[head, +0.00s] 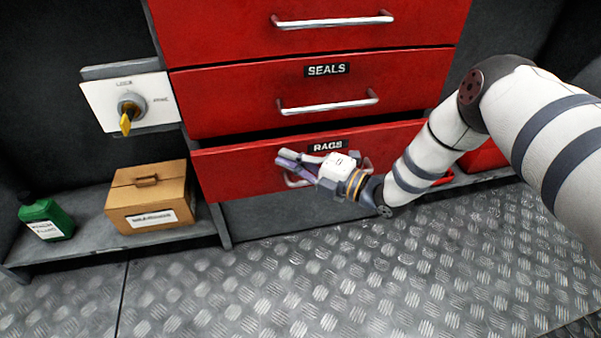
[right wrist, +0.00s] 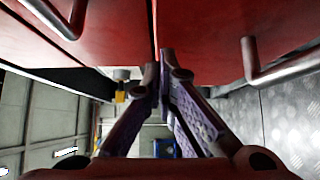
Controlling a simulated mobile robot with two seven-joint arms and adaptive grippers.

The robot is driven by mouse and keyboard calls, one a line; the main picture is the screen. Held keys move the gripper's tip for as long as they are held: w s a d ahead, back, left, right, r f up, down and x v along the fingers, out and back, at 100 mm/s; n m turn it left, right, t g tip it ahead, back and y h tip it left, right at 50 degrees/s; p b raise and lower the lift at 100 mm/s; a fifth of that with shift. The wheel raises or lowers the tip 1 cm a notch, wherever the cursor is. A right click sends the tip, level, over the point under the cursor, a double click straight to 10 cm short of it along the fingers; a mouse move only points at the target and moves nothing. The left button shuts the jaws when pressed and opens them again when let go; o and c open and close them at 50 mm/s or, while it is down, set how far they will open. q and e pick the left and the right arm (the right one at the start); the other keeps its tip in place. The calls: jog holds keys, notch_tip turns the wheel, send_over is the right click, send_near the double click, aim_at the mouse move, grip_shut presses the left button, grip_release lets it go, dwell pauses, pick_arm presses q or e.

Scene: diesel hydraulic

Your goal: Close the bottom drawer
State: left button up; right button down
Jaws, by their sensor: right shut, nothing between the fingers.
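The bottom drawer (head: 228,172) is red, carries a RAGS label and stands out a little from the cabinet, with a dark gap along its top edge. Its metal handle (head: 296,182) is partly hidden behind my right gripper (head: 283,160). This gripper is shut and empty, pointing left across the drawer front; I cannot tell whether it touches. In the right wrist view, its purple-padded fingers (right wrist: 166,65) are together near red drawer fronts, with a handle (right wrist: 252,62) at the right. My left gripper is not in view.
The SEALS drawer (head: 220,100) above looks flush. At the left are a yellow-key switch panel (head: 130,103), a cardboard box (head: 150,195) and a green bottle (head: 45,218) on a low shelf. The metal tread floor (head: 300,270) in front is clear.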

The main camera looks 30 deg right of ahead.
aim_at(293, 142)
jog(key=shift+w+d, duration=0.1)
jog(key=shift+w, duration=0.3)
jog(key=shift+r, duration=0.1)
jog(key=w+b, duration=0.1)
jog(key=w, duration=0.1)
jog(key=w+d, duration=0.1)
jog(key=w, duration=0.1)
jog(key=shift+w+f+b, duration=0.2)
jog(key=shift+w+b, duration=0.15)
jog(key=shift+b, duration=0.05)
jog(key=shift+w+d+r, duration=0.1)
jog(key=shift+w+d, duration=0.05)
jog(key=shift+w, duration=0.05)
jog(key=shift+r, duration=0.25)
